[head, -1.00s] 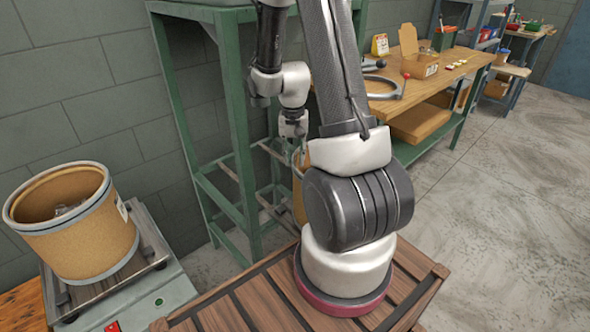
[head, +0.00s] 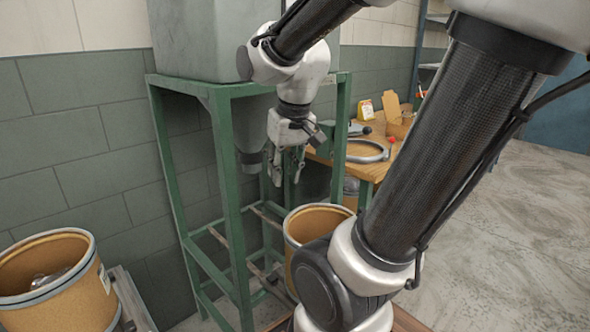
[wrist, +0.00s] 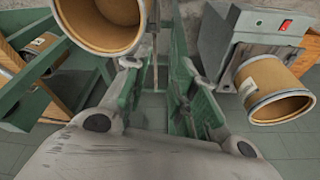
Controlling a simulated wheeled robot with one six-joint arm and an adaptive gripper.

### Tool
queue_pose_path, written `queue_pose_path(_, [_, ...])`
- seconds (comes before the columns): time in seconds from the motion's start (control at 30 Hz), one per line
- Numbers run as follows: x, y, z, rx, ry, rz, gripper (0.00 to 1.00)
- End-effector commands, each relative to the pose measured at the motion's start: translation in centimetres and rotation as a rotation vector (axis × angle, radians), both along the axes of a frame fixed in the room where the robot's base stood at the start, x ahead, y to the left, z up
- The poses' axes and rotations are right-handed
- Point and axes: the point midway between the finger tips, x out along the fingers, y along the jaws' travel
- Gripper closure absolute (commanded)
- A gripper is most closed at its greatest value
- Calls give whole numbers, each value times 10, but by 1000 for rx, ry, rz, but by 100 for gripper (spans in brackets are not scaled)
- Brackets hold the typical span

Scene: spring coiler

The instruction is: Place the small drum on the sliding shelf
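One tan drum (head: 315,222), open at the top, stands in front of the green stand, partly hidden by my arm. Another tan drum (head: 62,290) with a grey rim sits at the left on the scale and holds something grey. Which is the small drum is unclear. Low rails (head: 238,256) in the stand may be the sliding shelf. My gripper (head: 287,180) is open and empty, pointing down above and behind the middle drum; its fingers are apart in the wrist view (wrist: 160,66).
The green stand (head: 232,190) carries a large grey hopper (head: 195,45) whose spout hangs beside my gripper. A workbench (head: 372,168) with a ring and small boxes is behind. The scale (head: 135,305) is at the lower left. Open floor (head: 520,220) lies to the right.

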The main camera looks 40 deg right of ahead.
Motion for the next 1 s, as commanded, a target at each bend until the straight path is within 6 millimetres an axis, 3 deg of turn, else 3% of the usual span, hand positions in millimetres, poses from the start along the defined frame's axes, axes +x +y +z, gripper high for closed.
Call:
queue_pose_path(0.1, [-29,11,17,-15,-53,87,73])
queue_pose_path(0.3, [-58,19,28,-33,-99,178,73])
queue_pose_path(1.0, [-64,21,29,-37,-107,196,73])
